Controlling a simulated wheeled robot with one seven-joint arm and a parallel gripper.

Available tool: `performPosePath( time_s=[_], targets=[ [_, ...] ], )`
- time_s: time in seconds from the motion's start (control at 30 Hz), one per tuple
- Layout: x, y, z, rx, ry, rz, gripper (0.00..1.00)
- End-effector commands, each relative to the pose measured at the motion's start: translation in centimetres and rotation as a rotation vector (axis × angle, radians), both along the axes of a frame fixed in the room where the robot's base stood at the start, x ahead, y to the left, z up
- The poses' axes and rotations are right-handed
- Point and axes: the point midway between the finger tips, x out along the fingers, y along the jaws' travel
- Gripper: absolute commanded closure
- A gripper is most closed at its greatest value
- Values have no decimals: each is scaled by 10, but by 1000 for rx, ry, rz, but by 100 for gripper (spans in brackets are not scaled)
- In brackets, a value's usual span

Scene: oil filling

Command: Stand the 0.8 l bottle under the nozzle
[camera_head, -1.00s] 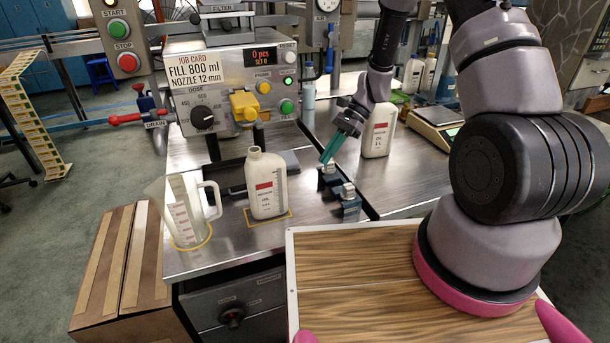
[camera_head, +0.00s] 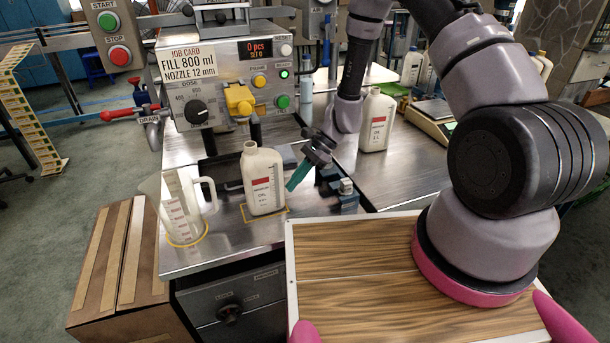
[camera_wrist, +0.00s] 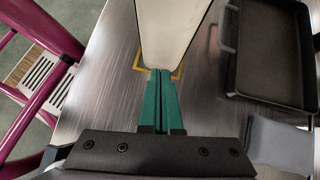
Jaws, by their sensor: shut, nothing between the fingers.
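The white bottle with a red label (camera_head: 263,183) stands upright in the yellow-outlined square at the front of the steel bench. In the wrist view the bottle (camera_wrist: 172,30) is straight ahead of the fingertips, with its lower part near them. My gripper (camera_head: 291,186) has teal fingers, close together and empty, just right of the bottle and pointing at it. The fingers also show in the wrist view (camera_wrist: 160,74); I cannot tell whether they touch the bottle. The yellow nozzle head (camera_head: 240,101) is on the filling machine behind the bottle.
A clear measuring jug (camera_head: 181,208) stands left of the bottle. Nozzle blocks (camera_head: 346,194) sit right of my gripper. A dark shallow tray (camera_wrist: 275,50) lies behind the bottle, below the machine. Another white bottle (camera_head: 376,122) stands farther back. A cardboard box (camera_head: 118,255) is at left.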

Motion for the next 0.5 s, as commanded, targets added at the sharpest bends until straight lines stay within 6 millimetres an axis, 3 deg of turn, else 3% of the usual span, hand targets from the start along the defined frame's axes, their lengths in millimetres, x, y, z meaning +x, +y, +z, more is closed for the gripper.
performPosePath(
  time_s=[0.5],
  targets=[
    [-5,10,0,0,-1,2,100]
  ],
)
